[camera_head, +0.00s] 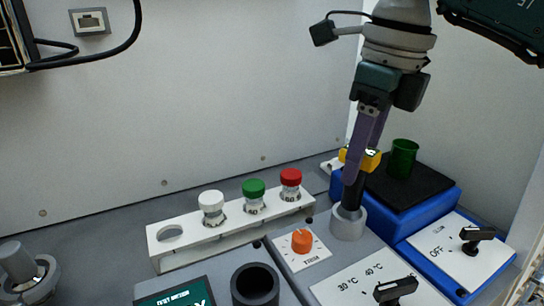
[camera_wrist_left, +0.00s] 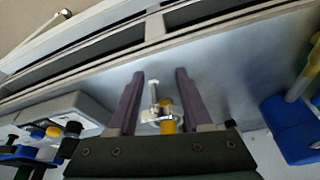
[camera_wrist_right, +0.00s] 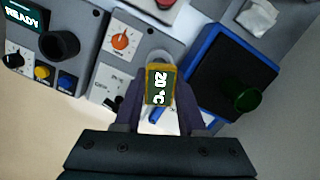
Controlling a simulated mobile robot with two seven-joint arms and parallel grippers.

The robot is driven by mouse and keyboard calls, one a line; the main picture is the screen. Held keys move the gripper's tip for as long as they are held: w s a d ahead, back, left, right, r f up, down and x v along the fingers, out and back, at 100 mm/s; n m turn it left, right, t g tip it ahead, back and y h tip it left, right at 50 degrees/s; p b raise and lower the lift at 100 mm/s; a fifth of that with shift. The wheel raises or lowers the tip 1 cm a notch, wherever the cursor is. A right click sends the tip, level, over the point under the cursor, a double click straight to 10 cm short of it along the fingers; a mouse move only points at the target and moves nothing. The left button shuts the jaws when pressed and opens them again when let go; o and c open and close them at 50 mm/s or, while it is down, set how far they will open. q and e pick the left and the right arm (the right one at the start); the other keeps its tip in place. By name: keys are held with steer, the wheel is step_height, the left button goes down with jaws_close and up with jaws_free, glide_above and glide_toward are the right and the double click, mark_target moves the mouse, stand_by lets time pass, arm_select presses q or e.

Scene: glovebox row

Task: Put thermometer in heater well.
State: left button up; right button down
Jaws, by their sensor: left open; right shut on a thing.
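The thermometer has a yellow body (camera_head: 362,158) with a dark stem (camera_head: 352,190) below it. In the right wrist view its display (camera_wrist_right: 160,88) reads 20 °C. My right gripper (camera_head: 361,160) is shut on the yellow body, above the heater well. The heater well (camera_head: 348,222) is a grey upright cylinder. The stem's lower end is at the well's mouth; I cannot tell how far inside it is. In the right wrist view the well's rim (camera_wrist_right: 160,57) shows just beyond the thermometer. My left gripper (camera_wrist_left: 160,75) is open and shows only in the left wrist view.
A white rack (camera_head: 232,232) holds white-, green- and red-capped vials left of the well. A blue unit (camera_head: 445,205) with a black top and a green cup (camera_head: 402,158) stands close on the right. A dark open cylinder (camera_head: 255,284) is in front.

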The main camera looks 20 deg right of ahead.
mark_target(355, 185)
steer(key=shift+f, duration=1.95)
steer(key=shift+f, duration=0.2)
steer(key=c, duration=0.5)
jaws_free()
steer(key=r, duration=0.4)
steer(key=s+r, duration=0.1)
steer(key=r, duration=0.7)
steer(key=shift+s+d+r, duration=0.15)
steer(key=shift+d+r, duration=0.05)
steer(key=shift+d, duration=0.15)
